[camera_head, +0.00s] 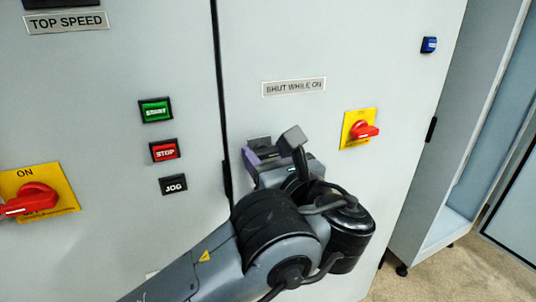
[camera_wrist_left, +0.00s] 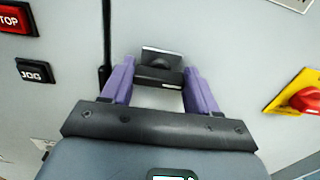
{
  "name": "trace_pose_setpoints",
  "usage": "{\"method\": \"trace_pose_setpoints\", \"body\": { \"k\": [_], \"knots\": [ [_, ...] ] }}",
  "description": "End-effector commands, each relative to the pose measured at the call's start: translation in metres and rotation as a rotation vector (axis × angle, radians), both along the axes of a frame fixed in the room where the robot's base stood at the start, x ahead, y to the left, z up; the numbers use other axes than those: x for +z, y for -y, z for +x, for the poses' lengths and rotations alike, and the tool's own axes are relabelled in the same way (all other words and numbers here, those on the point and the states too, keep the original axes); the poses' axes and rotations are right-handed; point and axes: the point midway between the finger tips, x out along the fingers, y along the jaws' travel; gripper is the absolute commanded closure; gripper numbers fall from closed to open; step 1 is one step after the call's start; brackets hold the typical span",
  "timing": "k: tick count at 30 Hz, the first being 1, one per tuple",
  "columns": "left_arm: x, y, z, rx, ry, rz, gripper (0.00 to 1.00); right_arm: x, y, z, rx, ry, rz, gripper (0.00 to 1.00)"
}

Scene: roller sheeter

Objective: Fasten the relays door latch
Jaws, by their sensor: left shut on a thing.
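The relays door latch (camera_wrist_left: 162,58) is a black handle on a small plate on the pale grey cabinet door, close to the dark seam. In the head view the latch (camera_head: 259,142) shows only in part behind my gripper and wrist. My left gripper (camera_wrist_left: 160,75), with purple fingers, is at the latch. One finger is on each side of the black handle, and it is shut on the handle. The left gripper also shows in the head view (camera_head: 257,154). My right gripper is in neither view.
Left of the seam are the green START (camera_head: 155,110), red STOP (camera_head: 164,150) and black JOG (camera_head: 173,186) buttons. A red switch on a yellow plate (camera_head: 358,128) sticks out right of the latch. A SHUT WHILE ON label (camera_head: 293,87) is above it.

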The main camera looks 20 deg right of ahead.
Motion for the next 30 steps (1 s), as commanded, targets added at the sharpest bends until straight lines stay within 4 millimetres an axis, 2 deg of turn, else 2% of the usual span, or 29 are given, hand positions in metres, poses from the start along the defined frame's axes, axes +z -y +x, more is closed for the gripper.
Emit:
{"method": "trace_pose_setpoints", "body": {
  "k": [11, 30],
  "knots": [
    [-0.001, -0.002, 0.000, 0.001, 0.006, -0.202, 0.71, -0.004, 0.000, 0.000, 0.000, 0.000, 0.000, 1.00],
    [-0.005, -0.004, 0.000, 0.000, 0.024, -0.805, 0.71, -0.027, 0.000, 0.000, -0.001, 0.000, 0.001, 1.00]
  ]
}}
